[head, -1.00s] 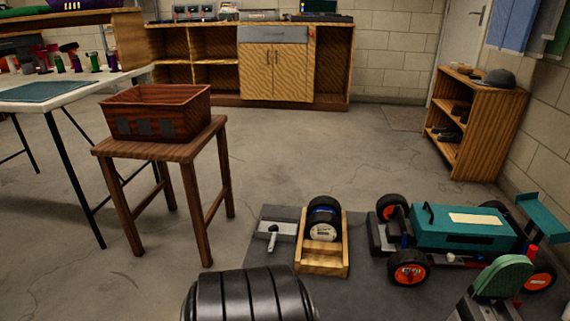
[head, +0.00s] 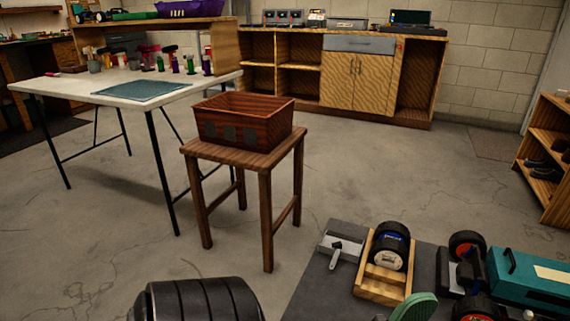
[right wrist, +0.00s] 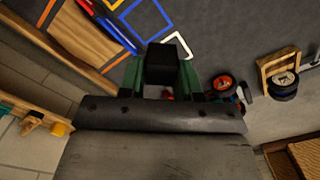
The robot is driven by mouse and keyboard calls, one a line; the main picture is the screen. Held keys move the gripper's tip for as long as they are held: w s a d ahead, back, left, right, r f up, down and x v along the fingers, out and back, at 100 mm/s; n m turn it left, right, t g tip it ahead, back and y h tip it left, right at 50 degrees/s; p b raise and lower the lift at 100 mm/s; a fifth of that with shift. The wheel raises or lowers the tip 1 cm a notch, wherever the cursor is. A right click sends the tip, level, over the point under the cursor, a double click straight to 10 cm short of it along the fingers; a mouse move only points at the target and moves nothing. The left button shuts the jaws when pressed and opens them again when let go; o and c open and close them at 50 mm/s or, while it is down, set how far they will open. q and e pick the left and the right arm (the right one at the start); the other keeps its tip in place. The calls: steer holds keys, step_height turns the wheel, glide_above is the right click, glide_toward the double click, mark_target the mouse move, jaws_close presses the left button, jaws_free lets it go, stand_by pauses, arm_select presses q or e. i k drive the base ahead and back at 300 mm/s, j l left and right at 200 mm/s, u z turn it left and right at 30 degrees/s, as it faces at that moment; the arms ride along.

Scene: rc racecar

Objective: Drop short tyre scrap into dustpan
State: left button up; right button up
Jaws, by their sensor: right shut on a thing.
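My right gripper (right wrist: 165,72) has green fingers and is shut on a small black block, which looks like the short tyre scrap (right wrist: 168,62). In the head view only a green part of this gripper (head: 414,308) shows at the bottom edge, and the scrap is not visible there. A flat grey pan with a pale handle, apparently the dustpan (head: 342,247), lies on the dark mat left of the wooden tyre cradle. The gripper appears nearer to me than the pan and to its right. My left gripper is not in view.
The wooden cradle (head: 376,290) holds a black tyre (head: 394,246). The teal racecar (head: 530,280) stands to its right. A stool (head: 268,158) with a reddish-brown wooden box (head: 243,127) stands behind left. Coloured outlines and pens lie on the mat in the wrist view.

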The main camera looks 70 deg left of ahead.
mark_target(350, 256)
steer(key=i+j+u, duration=0.15)
steer(key=u, duration=0.35)
steer(key=i+j+u, duration=0.1)
steer(key=u, duration=0.4)
steer(key=i+u, duration=0.2)
steer(key=u, duration=0.3)
steer(key=i+u, duration=0.15)
steer(key=u, duration=0.35)
steer(key=i+l+u, duration=0.25)
steer(key=i+l, duration=0.2)
steer(key=i, duration=0.15)
steer(key=i+l+u, duration=0.25)
steer(key=i+l, duration=0.35)
